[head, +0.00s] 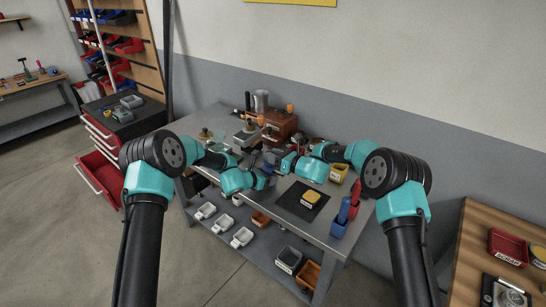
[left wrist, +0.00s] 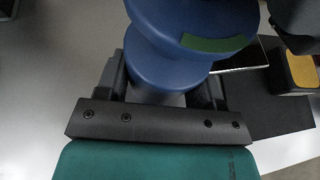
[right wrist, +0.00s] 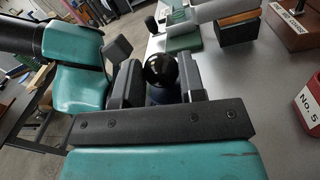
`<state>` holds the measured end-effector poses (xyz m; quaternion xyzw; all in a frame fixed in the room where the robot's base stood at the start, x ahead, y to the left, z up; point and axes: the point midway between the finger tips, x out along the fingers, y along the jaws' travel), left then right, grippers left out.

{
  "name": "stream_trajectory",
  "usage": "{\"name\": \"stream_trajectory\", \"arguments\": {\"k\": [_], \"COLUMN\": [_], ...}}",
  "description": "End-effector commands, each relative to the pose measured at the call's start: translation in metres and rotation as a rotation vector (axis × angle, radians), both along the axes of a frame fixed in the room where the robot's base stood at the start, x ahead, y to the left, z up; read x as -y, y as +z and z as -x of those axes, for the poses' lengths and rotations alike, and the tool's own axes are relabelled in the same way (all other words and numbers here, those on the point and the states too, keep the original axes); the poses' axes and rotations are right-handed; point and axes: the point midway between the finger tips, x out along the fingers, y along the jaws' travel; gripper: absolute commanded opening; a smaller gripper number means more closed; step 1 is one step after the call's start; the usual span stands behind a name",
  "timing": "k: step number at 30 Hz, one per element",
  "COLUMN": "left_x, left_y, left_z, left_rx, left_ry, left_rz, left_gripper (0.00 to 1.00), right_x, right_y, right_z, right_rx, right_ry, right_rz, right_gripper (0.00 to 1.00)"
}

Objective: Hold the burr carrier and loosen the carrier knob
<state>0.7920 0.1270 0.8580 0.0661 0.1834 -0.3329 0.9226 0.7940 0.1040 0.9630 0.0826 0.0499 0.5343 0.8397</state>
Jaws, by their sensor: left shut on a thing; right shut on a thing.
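The burr carrier (left wrist: 165,65) is a blue rounded body with a green patch in the left wrist view. My left gripper (left wrist: 160,92) is shut on it, one finger on each side. The carrier knob (right wrist: 160,70) is a glossy black ball in the right wrist view. My right gripper (right wrist: 160,88) is shut on it, with the ball between the fingers. In the head view my left gripper (head: 268,183) and right gripper (head: 282,166) are close together over the bench. There the carrier and knob are small and mostly hidden by the grippers.
The steel bench (head: 240,200) carries a dark mat (head: 290,203) with a yellow-topped block (head: 311,199).

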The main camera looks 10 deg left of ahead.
Motion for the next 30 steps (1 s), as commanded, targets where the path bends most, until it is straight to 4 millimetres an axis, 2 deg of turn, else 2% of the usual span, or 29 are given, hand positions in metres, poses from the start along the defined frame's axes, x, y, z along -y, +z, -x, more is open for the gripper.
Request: {"name": "stream_trajectory", "arguments": {"k": [12, 30], "left_x": [0.001, 0.002], "left_y": [0.0, -0.001], "left_z": [0.001, 0.001], "left_rx": [-0.001, -0.001], "left_ry": [-0.002, -0.004], "left_rz": [-0.001, -0.001], "left_gripper": [0.29, 0.29], "right_x": [0.0, 0.0], "right_y": [0.001, 0.002], "right_z": [-0.006, -0.012], "right_rx": [0.004, 0.005], "right_ry": [0.277, 0.538], "right_rz": [-0.002, -0.003], "right_gripper": [0.13, 0.13]}}
